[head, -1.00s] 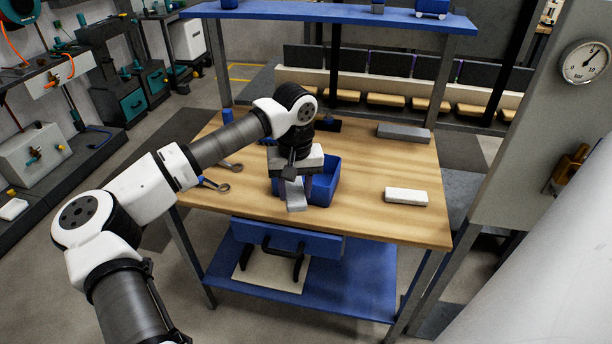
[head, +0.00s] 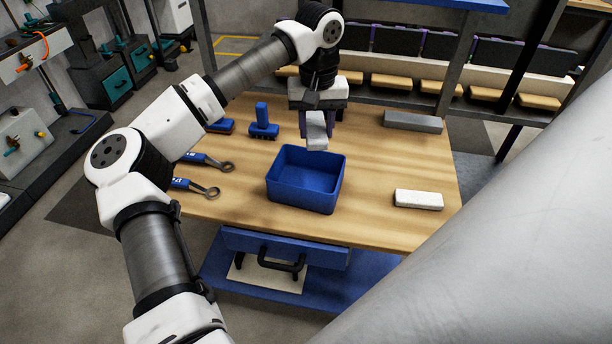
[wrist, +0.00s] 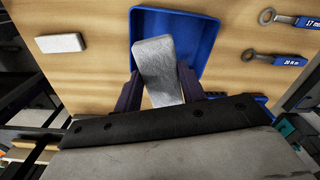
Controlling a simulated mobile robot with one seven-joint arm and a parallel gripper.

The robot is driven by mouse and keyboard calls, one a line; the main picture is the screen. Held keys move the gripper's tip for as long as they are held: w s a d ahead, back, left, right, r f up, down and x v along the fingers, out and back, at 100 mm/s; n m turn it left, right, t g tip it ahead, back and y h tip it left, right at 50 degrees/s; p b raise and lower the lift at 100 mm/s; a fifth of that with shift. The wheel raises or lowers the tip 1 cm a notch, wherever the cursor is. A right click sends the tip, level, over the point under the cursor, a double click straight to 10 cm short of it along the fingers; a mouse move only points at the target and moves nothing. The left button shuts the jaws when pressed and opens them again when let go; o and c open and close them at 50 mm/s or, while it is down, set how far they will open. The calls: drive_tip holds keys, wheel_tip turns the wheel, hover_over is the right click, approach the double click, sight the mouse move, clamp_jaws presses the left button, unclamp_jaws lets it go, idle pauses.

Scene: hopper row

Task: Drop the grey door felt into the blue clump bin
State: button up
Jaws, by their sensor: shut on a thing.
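My gripper (head: 317,120) is shut on the grey door felt (head: 316,135), a pale grey block that hangs down from the fingers. In the wrist view the felt (wrist: 158,68) sits between the two dark fingers. The blue clump bin (head: 300,194) stands open on the wooden bench, and the inside that shows is empty. In the head view the felt appears just above the bin's far rim, clear of the bench. In the wrist view the felt overlaps the bin (wrist: 203,42) and hides part of it.
On the wooden bench (head: 375,220), a white block (head: 418,199) lies right of the bin and a dark grey bar (head: 412,121) behind it. Two blue-handled wrenches (head: 207,190) and a blue brush-like piece (head: 263,128) lie left. Bare wood surrounds the bin.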

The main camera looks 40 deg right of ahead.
wheel_tip(320, 180, down, 5)
drive_tip(key=b, duration=0.3)
drive_tip(key=o, duration=1)
drive_tip(key=shift+o, duration=0.2)
drive_tip(key=shift+r, duration=0.1)
wheel_tip(320, 180, up, 14)
drive_tip(key=b, duration=0.1)
drive_tip(key=shift+f, duration=0.2)
